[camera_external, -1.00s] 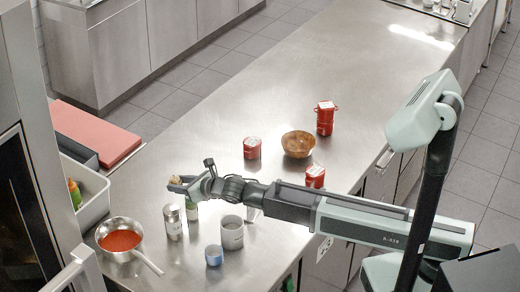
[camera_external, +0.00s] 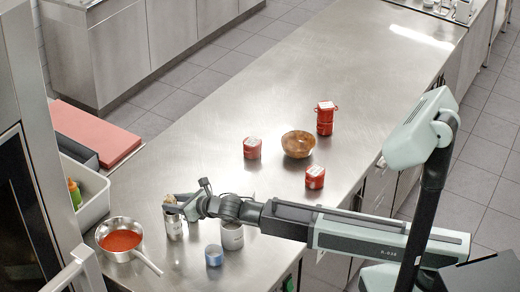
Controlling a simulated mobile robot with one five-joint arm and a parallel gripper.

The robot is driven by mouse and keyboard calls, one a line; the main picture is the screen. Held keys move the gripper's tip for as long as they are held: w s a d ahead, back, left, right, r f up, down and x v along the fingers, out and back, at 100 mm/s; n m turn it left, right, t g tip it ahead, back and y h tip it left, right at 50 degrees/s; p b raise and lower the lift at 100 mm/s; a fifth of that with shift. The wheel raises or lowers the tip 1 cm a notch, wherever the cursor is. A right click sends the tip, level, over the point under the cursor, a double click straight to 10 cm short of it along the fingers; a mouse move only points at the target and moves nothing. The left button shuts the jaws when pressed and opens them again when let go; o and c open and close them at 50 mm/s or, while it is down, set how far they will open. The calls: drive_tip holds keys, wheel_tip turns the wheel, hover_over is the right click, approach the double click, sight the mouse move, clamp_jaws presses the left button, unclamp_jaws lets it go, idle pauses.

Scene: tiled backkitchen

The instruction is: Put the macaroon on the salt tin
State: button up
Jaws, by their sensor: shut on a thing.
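My gripper (camera_external: 174,206) is shut on a small tan thing (camera_external: 169,199), which looks like the macaroon; the fingers hide part of it. It is right at the top of a slim silver-and-white tin (camera_external: 174,229) on the steel counter. I cannot tell whether the macaroon touches the tin's top. The tin's label is too small to read, so I cannot be sure it is the salt tin. A wider grey-white tin (camera_external: 232,237) stands to the right, partly behind my arm.
A blue cup (camera_external: 214,255) stands in front. A pan of red sauce (camera_external: 121,241) is at left, its handle pointing toward the front. Red tins (camera_external: 252,148) (camera_external: 315,178), a red canister (camera_external: 325,117) and a brown bowl (camera_external: 298,144) stand beyond my arm. The far counter is clear.

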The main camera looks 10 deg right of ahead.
drive_tip(key=shift+f, duration=0.6)
drive_tip(key=o, duration=1.3)
drive_tip(key=shift+s+d+r+p, duration=0.15)
drive_tip(key=shift+d+r+p, duration=0.05)
drive_tip(key=shift+r+p, duration=0.15)
drive_tip(key=p+v, duration=0.4)
drive_tip(key=v, duration=0.7)
drive_tip(key=shift+s+d+f, duration=0.1)
drive_tip(key=shift+s+d, duration=0.15)
